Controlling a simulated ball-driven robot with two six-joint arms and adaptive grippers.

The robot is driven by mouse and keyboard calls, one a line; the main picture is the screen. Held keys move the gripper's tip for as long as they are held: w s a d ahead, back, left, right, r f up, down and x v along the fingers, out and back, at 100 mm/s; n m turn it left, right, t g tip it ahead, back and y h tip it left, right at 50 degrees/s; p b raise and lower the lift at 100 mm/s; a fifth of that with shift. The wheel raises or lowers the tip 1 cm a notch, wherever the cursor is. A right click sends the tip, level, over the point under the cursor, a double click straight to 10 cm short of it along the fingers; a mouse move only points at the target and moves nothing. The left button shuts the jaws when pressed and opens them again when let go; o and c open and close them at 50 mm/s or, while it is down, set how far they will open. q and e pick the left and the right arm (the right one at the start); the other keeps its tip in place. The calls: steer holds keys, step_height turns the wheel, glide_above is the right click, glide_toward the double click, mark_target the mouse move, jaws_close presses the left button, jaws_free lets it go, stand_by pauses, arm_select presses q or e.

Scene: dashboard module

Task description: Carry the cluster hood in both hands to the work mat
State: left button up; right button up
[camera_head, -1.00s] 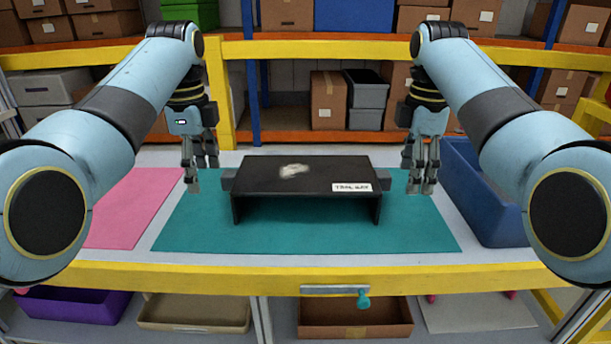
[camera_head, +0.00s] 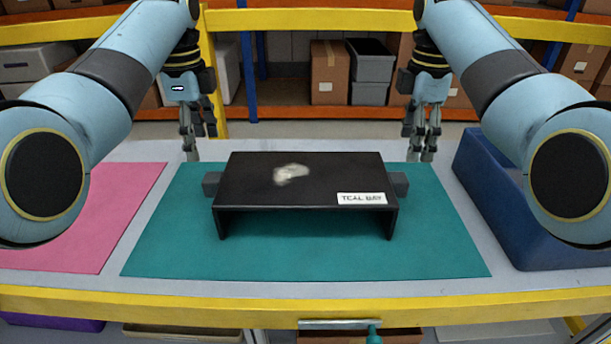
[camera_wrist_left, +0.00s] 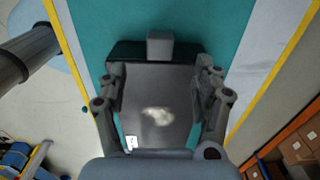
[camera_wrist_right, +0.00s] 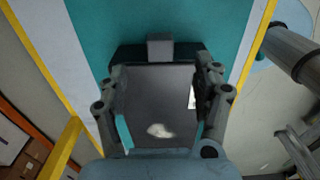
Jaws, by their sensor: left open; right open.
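The cluster hood (camera_head: 262,180) is a black, open-fronted box shape with a pale smudge on top and a white label (camera_head: 361,198) at its front right. It stands upright on the teal work mat (camera_head: 300,258). A grey block sticks out at its left side (camera_head: 211,184) and another at its right side (camera_head: 399,184). My left gripper (camera_head: 191,156) is open and empty, above and behind the left block. My right gripper (camera_head: 421,156) is open and empty, above and behind the right block. Both wrist views show the hood (camera_wrist_left: 155,85) (camera_wrist_right: 160,95) below open fingers, apart from them.
A pink mat (camera_head: 85,220) lies left on the table. A blue bin (camera_head: 490,200) stands at the right, close to my right arm. The yellow table edge (camera_head: 300,308) runs along the front. Shelves with boxes (camera_head: 329,70) stand behind.

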mark_target(208, 176)
arm_select(q)
step_height(208, 176, down, 11)
steer(key=shift+r, duration=0.1)
arm_select(e)
step_height(208, 176, down, 11)
steer(key=shift+r, duration=0.1)
arm_select(q)
jaws_close()
arm_select(e)
jaws_close()
